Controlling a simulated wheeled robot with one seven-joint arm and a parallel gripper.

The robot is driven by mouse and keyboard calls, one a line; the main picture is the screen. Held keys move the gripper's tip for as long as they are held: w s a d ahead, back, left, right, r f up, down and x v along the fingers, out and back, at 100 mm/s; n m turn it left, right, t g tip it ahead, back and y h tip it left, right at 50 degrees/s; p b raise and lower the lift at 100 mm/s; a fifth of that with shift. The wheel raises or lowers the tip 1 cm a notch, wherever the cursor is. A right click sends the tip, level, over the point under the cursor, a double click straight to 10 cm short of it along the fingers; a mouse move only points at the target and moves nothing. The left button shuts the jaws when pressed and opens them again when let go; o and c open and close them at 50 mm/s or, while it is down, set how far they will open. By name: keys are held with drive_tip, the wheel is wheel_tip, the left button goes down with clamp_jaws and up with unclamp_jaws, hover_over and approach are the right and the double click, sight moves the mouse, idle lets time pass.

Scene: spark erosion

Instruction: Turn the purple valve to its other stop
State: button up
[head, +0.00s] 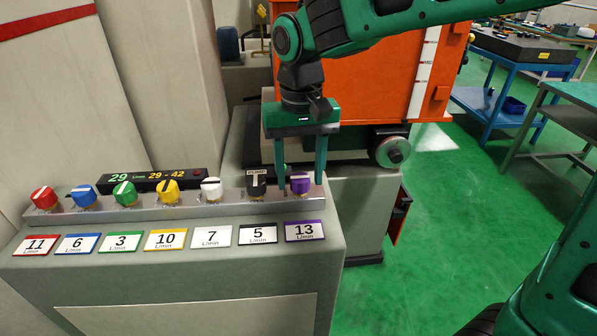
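The purple valve (300,184) is a round knob with a pale stripe across its top, at the right end of a grey manifold bar on the cabinet. The stripe looks roughly crosswise in the picture. A purple-edged card (304,231) in front of it reads 13 L/min. My gripper (300,184) points down with its two green fingers apart. The fingertips appear on the left and right of the purple valve, with a small gap showing; I cannot tell whether either touches it.
Red (44,197), blue (83,196), green (125,193), yellow (168,191), white (211,189) and black (257,182) valves share the bar, the black one close to my left finger. A display (158,177) behind reads 29 and 29 - 42.

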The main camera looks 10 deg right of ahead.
sight(300, 176)
wheel_tip(300, 176, up, 11)
drive_tip(key=shift+f, duration=0.15)
idle(0.6)
drive_tip(key=s+d+f+m, duration=0.2)
drive_tip(key=d+f, duration=0.1)
drive_tip(key=d, duration=0.7)
drive_tip(key=s+d+f+m, duration=0.2)
drive_tip(key=s+d+f, duration=0.15)
drive_tip(key=d, duration=0.75)
drive_tip(key=s+d+f+m, duration=0.3)
drive_tip(key=s+d+f, duration=0.7)
drive_tip(key=s+d, duration=0.2)
drive_tip(key=s, duration=0.2)
drive_tip(key=shift+s+d, duration=0.25)
drive_tip(key=shift+s, duration=0.1)
